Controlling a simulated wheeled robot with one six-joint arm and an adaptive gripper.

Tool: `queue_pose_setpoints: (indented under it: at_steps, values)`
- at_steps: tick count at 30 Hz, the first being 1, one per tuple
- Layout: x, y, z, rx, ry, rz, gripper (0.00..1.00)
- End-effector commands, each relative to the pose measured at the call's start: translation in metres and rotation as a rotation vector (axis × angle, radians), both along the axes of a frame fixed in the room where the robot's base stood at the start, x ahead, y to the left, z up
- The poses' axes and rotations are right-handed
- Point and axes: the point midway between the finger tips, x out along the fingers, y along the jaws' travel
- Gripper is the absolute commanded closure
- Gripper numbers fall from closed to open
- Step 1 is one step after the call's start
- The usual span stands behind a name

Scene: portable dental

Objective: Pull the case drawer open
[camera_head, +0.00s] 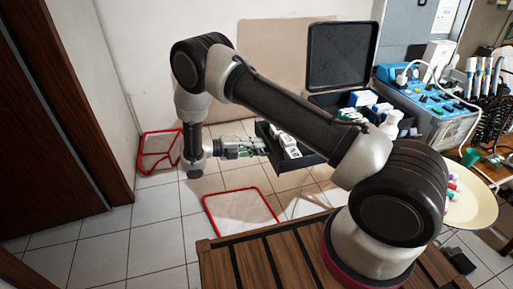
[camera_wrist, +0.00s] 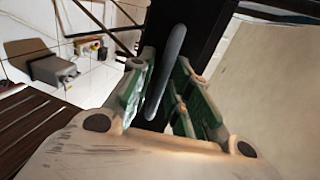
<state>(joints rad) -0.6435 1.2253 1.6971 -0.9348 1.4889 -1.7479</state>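The black case (camera_head: 309,97) stands at the back with its lid (camera_head: 342,56) raised. Its drawer (camera_head: 300,163) sticks out at the front left, and white boxes (camera_head: 287,143) show inside it. My gripper (camera_head: 262,147) is at the drawer's left end. In the wrist view, the drawer's grey bar handle (camera_wrist: 167,72) lies between the green fingers of my gripper (camera_wrist: 160,85), which sit close on both sides of it. The dark drawer front (camera_wrist: 190,25) is just beyond the fingertips. Finger contact with the handle is partly hidden.
A blue dental unit (camera_head: 435,105) stands right of the case. A cream round tray (camera_head: 470,208) is at the right. A brown slatted wooden surface (camera_head: 270,262) is in front. Tiled floor at left is open.

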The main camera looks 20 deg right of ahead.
Motion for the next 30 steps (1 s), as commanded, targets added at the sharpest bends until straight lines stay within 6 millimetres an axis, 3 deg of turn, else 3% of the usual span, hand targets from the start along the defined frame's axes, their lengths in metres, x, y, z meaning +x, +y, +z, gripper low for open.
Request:
queue_pose_setpoints:
  at_steps: [5, 12, 18, 30]
  values:
    - [0.000, 0.023, 0.004, 0.002, -0.002, 0.005, 0.81]
    - [-0.002, 0.076, 0.015, 0.002, -0.002, 0.004, 0.81]
    - [-0.004, 0.107, 0.022, 0.001, 0.000, 0.002, 0.81]
    - [-0.004, 0.117, 0.024, 0.000, 0.000, 0.001, 0.81]
